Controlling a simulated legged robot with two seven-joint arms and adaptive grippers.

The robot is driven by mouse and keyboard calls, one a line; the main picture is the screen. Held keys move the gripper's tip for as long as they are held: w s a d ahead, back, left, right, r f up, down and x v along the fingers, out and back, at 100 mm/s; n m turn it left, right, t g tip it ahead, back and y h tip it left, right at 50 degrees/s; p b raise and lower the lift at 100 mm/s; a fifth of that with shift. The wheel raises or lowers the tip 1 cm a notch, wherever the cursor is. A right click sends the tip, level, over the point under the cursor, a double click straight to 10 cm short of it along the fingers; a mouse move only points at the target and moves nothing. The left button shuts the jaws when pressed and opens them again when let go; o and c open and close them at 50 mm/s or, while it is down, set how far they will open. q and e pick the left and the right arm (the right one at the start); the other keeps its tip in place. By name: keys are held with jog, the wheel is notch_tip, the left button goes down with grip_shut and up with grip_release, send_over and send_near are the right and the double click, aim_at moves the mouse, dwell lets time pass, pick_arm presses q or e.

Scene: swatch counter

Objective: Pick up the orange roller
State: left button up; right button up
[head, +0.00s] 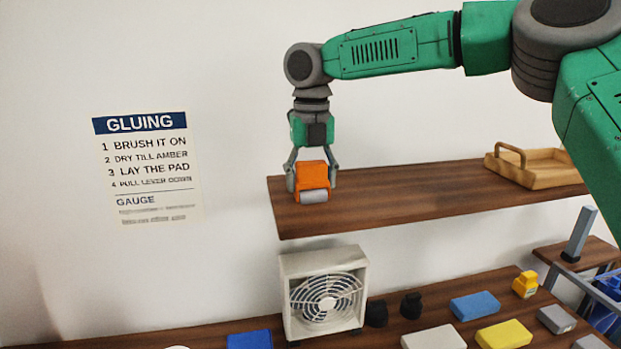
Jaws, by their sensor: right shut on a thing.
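The orange roller (312,177) has an orange block-shaped body with a grey cylinder along its lower edge. It is at the left end of the wooden shelf. My right gripper (312,172) comes down from above and is shut on the roller, with one finger on each side of it. I cannot tell whether the roller touches the shelf or hangs just above it. My left gripper is not in view.
The wooden shelf (420,198) holds a wooden tray (543,168) with a handle at its right. Below, a counter carries a white fan (325,292), blue, yellow and grey blocks, and dark knobs. A gluing notice (147,168) hangs on the left wall.

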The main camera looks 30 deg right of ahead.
aim_at(310, 162)
notch_tip(310, 162, up, 10)
jog(key=shift+a+f, duration=0.1)
dwell(0.4)
jog(key=o, duration=0.4)
